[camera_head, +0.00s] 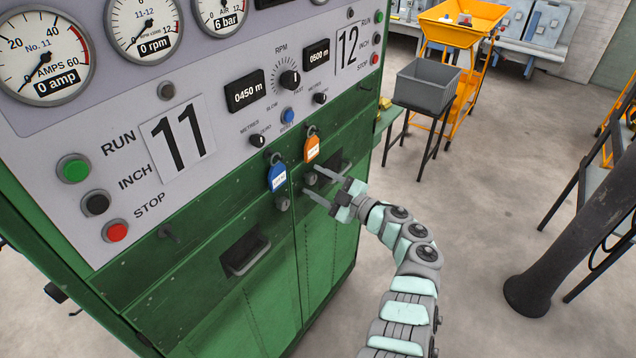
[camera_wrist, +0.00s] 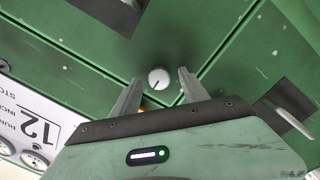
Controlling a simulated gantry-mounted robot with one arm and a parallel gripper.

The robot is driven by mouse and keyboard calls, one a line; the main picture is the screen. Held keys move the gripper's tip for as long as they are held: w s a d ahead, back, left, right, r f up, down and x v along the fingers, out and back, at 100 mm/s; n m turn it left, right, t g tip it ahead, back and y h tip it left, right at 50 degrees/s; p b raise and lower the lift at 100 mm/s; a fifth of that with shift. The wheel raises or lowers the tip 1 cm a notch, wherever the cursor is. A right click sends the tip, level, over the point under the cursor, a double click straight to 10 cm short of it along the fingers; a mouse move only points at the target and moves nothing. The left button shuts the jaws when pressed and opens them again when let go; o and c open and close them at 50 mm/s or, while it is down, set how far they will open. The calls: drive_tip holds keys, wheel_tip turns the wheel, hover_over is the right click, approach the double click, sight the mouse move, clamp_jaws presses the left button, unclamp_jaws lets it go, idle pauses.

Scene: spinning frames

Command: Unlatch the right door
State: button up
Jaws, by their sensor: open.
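The green cabinet's right door (camera_head: 322,245) is flush in its frame beside the left door (camera_head: 262,315). A round latch knob (camera_head: 311,179) is near the right door's top left corner, below an orange key tag (camera_head: 312,147). My gripper (camera_head: 312,181) is open, its two fingers reaching toward this knob. In the wrist view, the pale round knob (camera_wrist: 158,78) with a dark slot mark lies between my open fingertips (camera_wrist: 160,80). I cannot tell whether the fingers touch it. The left latch knob (camera_head: 282,203) is below a blue tag (camera_head: 277,177).
A recessed handle (camera_head: 244,251) is on the left door; another on the right is partly hidden. The control panel (camera_head: 210,60) with dials and buttons is above. A grey bin (camera_head: 427,85) on a stand and a yellow cart (camera_head: 462,25) are behind. Open floor (camera_head: 470,190) lies right.

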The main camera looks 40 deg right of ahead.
clamp_jaws()
idle(0.5)
idle(0.9)
